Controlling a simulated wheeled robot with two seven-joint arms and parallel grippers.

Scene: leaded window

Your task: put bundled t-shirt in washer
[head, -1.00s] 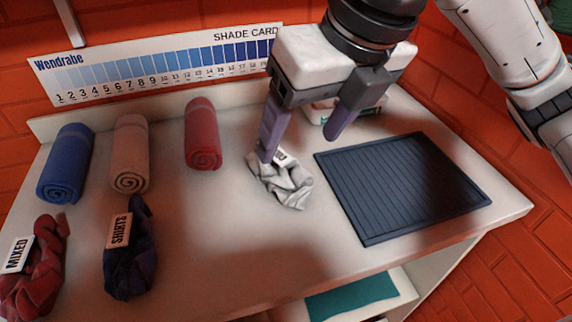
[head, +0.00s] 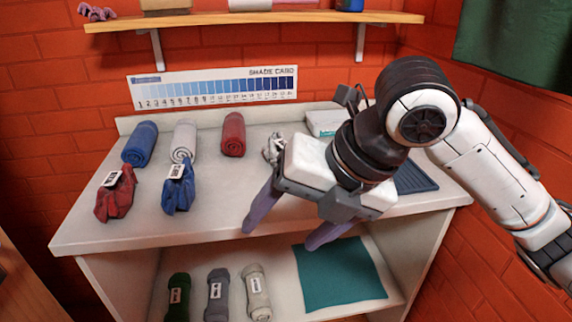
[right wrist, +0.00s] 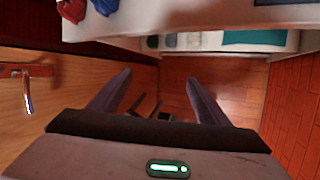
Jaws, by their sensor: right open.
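A red bundle (head: 115,193) and a blue bundle (head: 179,187), each with a white tag, sit on the left of the white counter (head: 235,190). Both also show at the top left of the right wrist view, red (right wrist: 72,10) and blue (right wrist: 104,6). A light grey bundle (head: 272,147) lies farther back, mostly hidden behind my right gripper (head: 280,237). That gripper is open and empty, its fingers pointing down at the counter's front edge. No washer shows. My left gripper is out of view.
A dark ridged mat (head: 415,179) lies behind my arm. The lower shelf holds green, grey and cream rolls beside a teal mat (head: 338,274). A wall shelf (head: 250,18) hangs above.

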